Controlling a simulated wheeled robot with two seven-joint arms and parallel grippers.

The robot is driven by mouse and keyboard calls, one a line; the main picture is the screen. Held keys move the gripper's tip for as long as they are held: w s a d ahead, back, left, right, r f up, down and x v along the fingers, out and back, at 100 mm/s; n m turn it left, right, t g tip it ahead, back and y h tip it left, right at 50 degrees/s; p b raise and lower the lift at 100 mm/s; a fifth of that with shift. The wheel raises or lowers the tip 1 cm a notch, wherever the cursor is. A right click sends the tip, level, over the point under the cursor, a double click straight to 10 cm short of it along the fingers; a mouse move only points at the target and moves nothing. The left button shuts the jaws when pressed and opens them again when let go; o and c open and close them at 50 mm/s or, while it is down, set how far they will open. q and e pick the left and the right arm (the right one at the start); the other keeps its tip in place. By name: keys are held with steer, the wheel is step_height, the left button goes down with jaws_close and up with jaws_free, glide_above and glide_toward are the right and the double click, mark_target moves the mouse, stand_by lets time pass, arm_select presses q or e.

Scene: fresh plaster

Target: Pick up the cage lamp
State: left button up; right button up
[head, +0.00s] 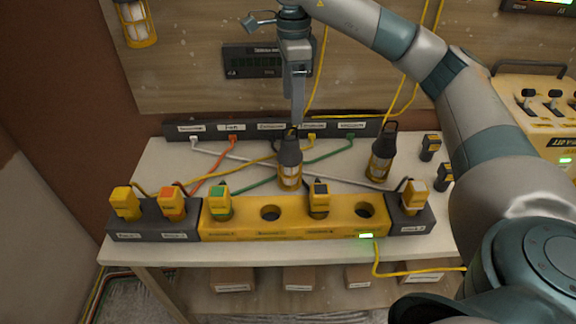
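A cage lamp (289,168) with a dark top and yellow-framed cage stands upright on the white table behind the yellow socket block. A similar lamp (382,160) with a hook on top stands to its right. Another caged lamp (136,22) is on the wall at the upper left. My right gripper (297,118) points down with its tips at the top of the middle lamp, overlapping its hook. The fingers show edge-on, so their gap and any contact are hidden. My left gripper is out of view.
The yellow socket block (255,232) with plugs and empty holes lies along the table's front edge, between dark socket blocks. A dark labelled strip (215,130) with coloured cables runs behind. A yellow control box (535,110) stands at right. Cables cross the white tabletop (165,160).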

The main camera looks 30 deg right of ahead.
mark_target(291, 139)
step_height(291, 139, down, 5)
steer(key=shift+r+p, duration=0.2)
steer(key=shift+p, duration=0.7)
step_height(291, 139, down, 7)
steer(key=shift+w+r+p, duration=0.1)
steer(key=shift+r+p, duration=0.05)
steer(key=shift+p, duration=1.05)
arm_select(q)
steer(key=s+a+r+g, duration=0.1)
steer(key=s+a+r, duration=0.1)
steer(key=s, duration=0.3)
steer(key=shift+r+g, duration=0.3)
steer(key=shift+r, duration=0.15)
arm_select(e)
steer(key=shift+f, duration=0.55)
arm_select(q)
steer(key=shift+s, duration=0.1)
arm_select(e)
steer(key=shift+a+f+p, duration=0.15)
steer(key=shift+f+p, duration=0.55)
steer(key=shift+p, duration=0.15)
step_height(291, 139, down, 3)
steer(key=shift+a+r+p, duration=0.1)
steer(key=shift+p, duration=0.7)
steer(key=shift+f, duration=0.5)
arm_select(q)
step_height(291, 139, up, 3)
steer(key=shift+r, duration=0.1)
